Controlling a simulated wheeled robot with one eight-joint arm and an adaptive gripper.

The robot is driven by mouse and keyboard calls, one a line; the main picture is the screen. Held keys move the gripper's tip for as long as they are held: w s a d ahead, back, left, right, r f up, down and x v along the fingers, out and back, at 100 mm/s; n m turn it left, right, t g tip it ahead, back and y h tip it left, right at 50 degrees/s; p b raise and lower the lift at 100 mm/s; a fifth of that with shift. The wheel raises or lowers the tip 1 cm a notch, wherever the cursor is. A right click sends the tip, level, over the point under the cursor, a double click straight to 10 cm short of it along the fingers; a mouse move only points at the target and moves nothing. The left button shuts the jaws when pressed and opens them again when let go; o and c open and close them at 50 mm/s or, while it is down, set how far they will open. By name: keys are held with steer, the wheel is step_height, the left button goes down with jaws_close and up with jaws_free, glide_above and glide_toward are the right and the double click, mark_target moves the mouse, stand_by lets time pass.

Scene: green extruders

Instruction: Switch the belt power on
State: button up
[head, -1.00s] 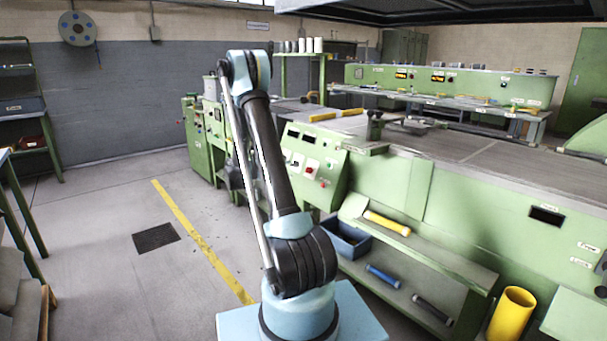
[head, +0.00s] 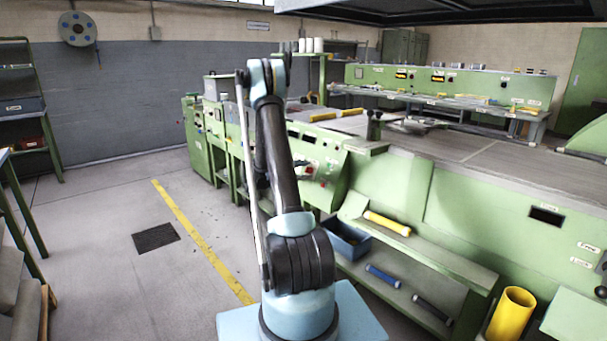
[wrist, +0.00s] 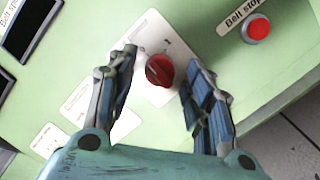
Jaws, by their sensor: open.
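The red rotary switch knob (wrist: 159,70) sits on a white plate (wrist: 150,35) on the sloped green panel. In the wrist view my gripper (wrist: 160,75) is open, with one finger on each side of the knob. I cannot tell whether the fingers touch it. A red button (wrist: 257,29) under a "Belt stop" label (wrist: 241,12) is to the right of my right finger. In the head view the control panel (head: 325,168) is partly behind my arm, and the gripper is mostly hidden.
Dark displays (wrist: 30,28) with a cut-off "Belt sp" label are at the panel's upper left. Below the panel in the head view are a blue bin (head: 345,240), a shelf with rollers, and a yellow cylinder (head: 511,315). The floor to the left is open.

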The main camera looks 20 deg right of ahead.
steer(key=c, duration=1)
steer(key=shift+c, duration=0.2)
steer(key=shift+m, duration=0.4)
steer(key=m, duration=0.5)
steer(key=shift+r+m+g+y, duration=0.1)
steer(key=shift+m+g+y, duration=0.2)
steer(key=shift+m+g, duration=0.1)
steer(key=shift+c, duration=0.2)
steer(key=shift+o, duration=0.2)
steer(key=m, duration=0.3)
steer(key=m+y, duration=0.1)
steer(key=m, duration=0.1)
steer(key=shift+r+m+g, duration=0.1)
steer(key=shift+m+g, duration=0.2)
steer(key=shift+m, duration=0.1)
steer(key=o, duration=1)
steer(key=shift+w, duration=0.1)
steer(key=shift+o, duration=0.2)
